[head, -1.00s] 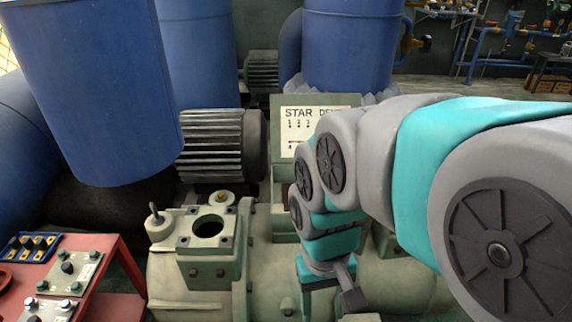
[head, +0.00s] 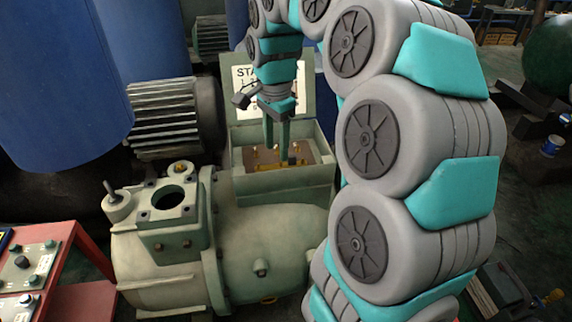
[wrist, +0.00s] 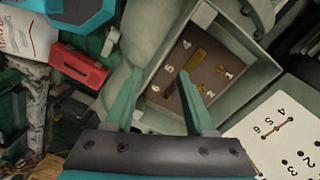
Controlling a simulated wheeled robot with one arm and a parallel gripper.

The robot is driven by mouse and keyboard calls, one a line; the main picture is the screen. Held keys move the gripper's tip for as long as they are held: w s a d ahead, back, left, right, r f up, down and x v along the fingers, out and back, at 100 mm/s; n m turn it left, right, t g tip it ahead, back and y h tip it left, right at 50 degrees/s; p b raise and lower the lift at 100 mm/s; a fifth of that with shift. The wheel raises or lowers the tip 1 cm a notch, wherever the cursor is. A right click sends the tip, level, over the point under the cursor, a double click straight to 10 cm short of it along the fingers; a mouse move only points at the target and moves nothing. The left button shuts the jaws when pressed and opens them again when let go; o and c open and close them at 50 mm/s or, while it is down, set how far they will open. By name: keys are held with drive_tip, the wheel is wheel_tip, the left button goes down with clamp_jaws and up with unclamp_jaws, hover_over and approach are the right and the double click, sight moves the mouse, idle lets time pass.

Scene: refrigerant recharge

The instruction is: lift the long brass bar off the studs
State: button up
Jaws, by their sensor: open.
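The long brass bar (wrist: 196,60) lies on the brown terminal board (wrist: 214,58) inside the open green box. In the wrist view it runs slantwise beside the numbers 4 and 5, with brass studs (wrist: 203,88) showing nearby. My gripper (wrist: 160,71) is open and empty, its two green fingers pointing toward the board. The right finger's tip appears close to the bar; I cannot tell whether they touch. In the head view my gripper (head: 276,157) hangs down over the box, and brass parts (head: 292,160) show beside its fingers. The fingers partly hide the board.
The box walls (head: 319,166) rise around the board, and the raised lid with its printed card (head: 244,79) stands behind. A ribbed motor (head: 175,115) is to the left. A red bench (head: 65,235) with switch plates is at lower left.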

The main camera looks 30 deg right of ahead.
sight(290, 156)
drive_tip(key=w+d+m, duration=0.2)
drive_tip(key=d, duration=0.1)
drive_tip(key=w+d+f+m, duration=0.1)
drive_tip(key=w+d+m, duration=0.2)
drive_tip(key=shift+w+f, duration=0.15)
drive_tip(key=shift+w, duration=0.2)
drive_tip(key=shift+s+d+f+p, duration=0.1)
drive_tip(key=shift+s+f+p, duration=0.05)
drive_tip(key=shift+f, duration=1.8)
drive_tip(key=shift+s+f+p, duration=0.1)
drive_tip(key=shift+f+p, duration=0.05)
drive_tip(key=shift+f, duration=1.75)
clamp_jaws()
